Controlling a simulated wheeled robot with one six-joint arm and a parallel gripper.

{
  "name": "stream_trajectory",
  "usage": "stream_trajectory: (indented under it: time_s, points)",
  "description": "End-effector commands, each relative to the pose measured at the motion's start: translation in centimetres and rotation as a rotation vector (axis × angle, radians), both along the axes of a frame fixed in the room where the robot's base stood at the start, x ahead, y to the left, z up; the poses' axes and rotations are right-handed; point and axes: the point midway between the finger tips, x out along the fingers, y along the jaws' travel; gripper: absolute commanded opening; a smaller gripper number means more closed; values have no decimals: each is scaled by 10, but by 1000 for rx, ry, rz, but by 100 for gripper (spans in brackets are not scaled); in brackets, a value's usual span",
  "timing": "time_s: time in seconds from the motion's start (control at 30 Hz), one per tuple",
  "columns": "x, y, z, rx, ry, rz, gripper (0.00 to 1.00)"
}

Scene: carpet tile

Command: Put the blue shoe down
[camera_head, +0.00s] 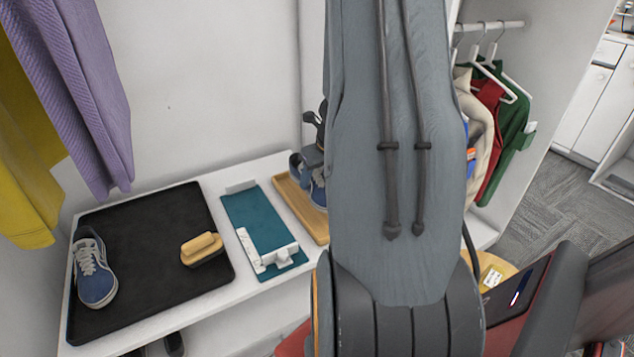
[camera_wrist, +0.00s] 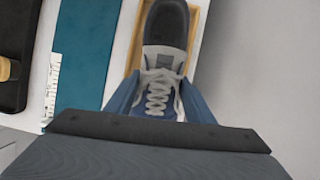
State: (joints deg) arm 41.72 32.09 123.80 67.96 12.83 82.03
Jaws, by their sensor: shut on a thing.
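A blue shoe with white laces, a grey tongue and a dark opening (camera_wrist: 158,92) is between the fingers of my gripper (camera_wrist: 160,105), which is shut on it. Its toe end is hidden by the gripper body in the wrist view. In the head view a blue part of this shoe (camera_head: 319,193) shows beside my arm, over a shallow wooden tray (camera_head: 290,208). Whether it touches the tray I cannot tell. A similar blue shoe (camera_head: 96,272) stands on the black mat (camera_head: 150,285) at the left.
A brush with a wooden handle (camera_head: 202,248) lies on the mat. A teal board with a white clip-like piece (camera_head: 253,218) lies between mat and tray on the white shelf (camera_head: 215,292). Purple (camera_head: 85,90) and yellow cloths hang at the left; clothes (camera_head: 512,130) hang at the right.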

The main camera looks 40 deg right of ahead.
Motion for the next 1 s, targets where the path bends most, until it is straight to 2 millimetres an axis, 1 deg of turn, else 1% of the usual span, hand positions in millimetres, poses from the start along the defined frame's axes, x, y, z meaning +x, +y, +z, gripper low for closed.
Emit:
stream_trajectory:
  time_s: [0.03,0.23,0.33,0.57,0.67,0.77,0.9,1.0]
  points:
    - [0,0,13,-1,-2,2,20]
    - [0,0,37,-1,-2,1,19]
    - [0,0,43,-1,-2,1,19]
    - [0,0,47,-1,-1,1,19]
    - [-1,0,52,-1,-1,1,19]
    - [-4,0,64,-1,-1,1,19]
    - [-11,0,89,-1,-1,1,19]
    - [-15,0,104,-1,-1,1,19]
